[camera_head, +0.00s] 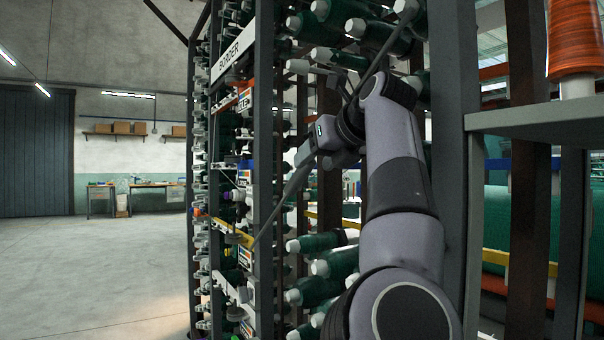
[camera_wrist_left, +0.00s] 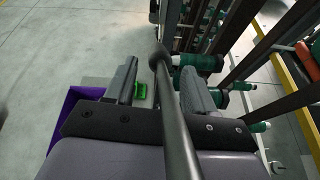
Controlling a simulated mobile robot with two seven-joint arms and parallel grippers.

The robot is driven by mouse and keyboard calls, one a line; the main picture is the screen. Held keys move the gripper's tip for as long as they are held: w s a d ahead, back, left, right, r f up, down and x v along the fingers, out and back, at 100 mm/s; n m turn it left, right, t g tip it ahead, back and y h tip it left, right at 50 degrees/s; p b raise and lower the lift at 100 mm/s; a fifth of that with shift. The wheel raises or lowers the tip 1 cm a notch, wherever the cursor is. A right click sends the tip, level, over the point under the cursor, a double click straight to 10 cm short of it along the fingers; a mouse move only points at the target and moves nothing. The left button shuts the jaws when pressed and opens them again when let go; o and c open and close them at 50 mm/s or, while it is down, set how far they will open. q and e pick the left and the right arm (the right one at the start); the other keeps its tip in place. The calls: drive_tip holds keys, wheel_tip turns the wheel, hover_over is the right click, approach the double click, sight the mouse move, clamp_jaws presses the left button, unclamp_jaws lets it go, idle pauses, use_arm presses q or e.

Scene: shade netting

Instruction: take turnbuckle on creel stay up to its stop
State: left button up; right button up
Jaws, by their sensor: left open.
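The creel stay is a dark slanted rod (camera_head: 385,48) running from the upper right of the creel down to the lower left in the head view. Below my gripper the rod (camera_head: 272,222) shows again. My left gripper (camera_head: 308,152) is at the stay's middle, open. In the left wrist view the rod (camera_wrist_left: 176,125) passes between the two spread fingers of the gripper (camera_wrist_left: 158,88), with a gap visible on the left side. A dark rounded bulge (camera_wrist_left: 158,58) sits on the rod just past the fingertips; I cannot tell whether it is the turnbuckle. My right gripper is out of view.
The creel's grey uprights (camera_head: 264,130) and green bobbins (camera_head: 325,242) stand close around my left arm. A shelf (camera_head: 545,118) with an orange bobbin (camera_head: 574,40) is at the right. Open floor (camera_head: 100,270) lies at the left.

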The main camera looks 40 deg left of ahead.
sight(301, 183)
use_arm(q)
drive_tip(key=x, duration=0.7)
drive_tip(key=shift+s, duration=0.1)
drive_tip(key=c, duration=1)
drive_tip(key=shift+o, duration=0.2)
drive_tip(key=shift+r+p, duration=0.15)
drive_tip(key=shift+p, duration=0.2)
drive_tip(key=n+p, duration=0.2)
drive_tip(key=p, duration=0.1)
drive_tip(key=shift+r+g, duration=0.15)
drive_tip(key=shift+g, duration=0.25)
drive_tip(key=shift+n+p, duration=0.6)
drive_tip(key=shift+p, duration=0.05)
drive_tip(key=shift+f+n, duration=0.25)
drive_tip(key=shift+n, duration=0.05)
